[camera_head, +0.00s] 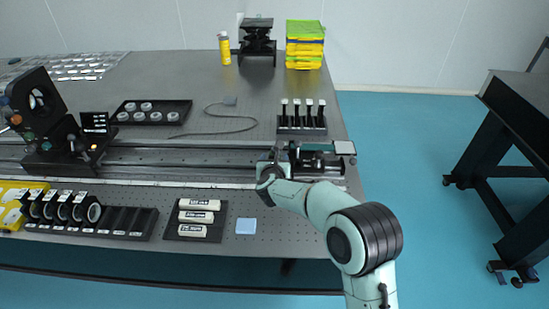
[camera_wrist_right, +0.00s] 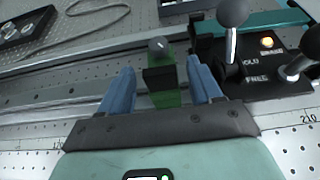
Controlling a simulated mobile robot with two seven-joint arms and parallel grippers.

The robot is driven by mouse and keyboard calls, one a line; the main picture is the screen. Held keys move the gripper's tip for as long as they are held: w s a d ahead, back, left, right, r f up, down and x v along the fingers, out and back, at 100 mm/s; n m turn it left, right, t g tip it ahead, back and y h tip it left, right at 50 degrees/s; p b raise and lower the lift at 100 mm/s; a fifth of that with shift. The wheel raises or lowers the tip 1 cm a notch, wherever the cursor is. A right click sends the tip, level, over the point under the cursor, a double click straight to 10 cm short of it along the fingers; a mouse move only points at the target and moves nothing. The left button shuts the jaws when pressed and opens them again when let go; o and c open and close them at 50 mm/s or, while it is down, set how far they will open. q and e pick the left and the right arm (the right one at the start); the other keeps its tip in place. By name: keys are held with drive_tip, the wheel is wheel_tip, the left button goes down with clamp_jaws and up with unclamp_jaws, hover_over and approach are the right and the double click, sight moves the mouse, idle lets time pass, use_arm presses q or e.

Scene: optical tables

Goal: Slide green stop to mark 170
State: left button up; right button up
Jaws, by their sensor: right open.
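The green stop (camera_wrist_right: 167,98), with a black block and a round knob on it, sits on the rail in the right wrist view. My right gripper (camera_wrist_right: 161,70) is open, with one blue finger on each side of the stop. I cannot tell whether either finger touches it. The white scale (camera_wrist_right: 295,115) runs along the rail's near edge, with 210 readable at the right; the 170 mark is not visible, and the gripper covers the middle of the scale. In the head view my right gripper (camera_head: 272,166) is over the rail (camera_head: 190,157), and the stop is not clearly visible. My left gripper is not in view.
Right of the stop is a black unit with levers and a HOLD/FREE label (camera_wrist_right: 258,78). A dark optical mount (camera_head: 60,140) stands at the rail's left. The rail between is clear. A cable (camera_head: 215,132) lies behind; a lens rack (camera_head: 120,222) stands in front.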

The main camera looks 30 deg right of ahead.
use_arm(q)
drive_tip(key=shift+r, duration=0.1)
use_arm(e)
drive_tip(key=shift+x, duration=0.8)
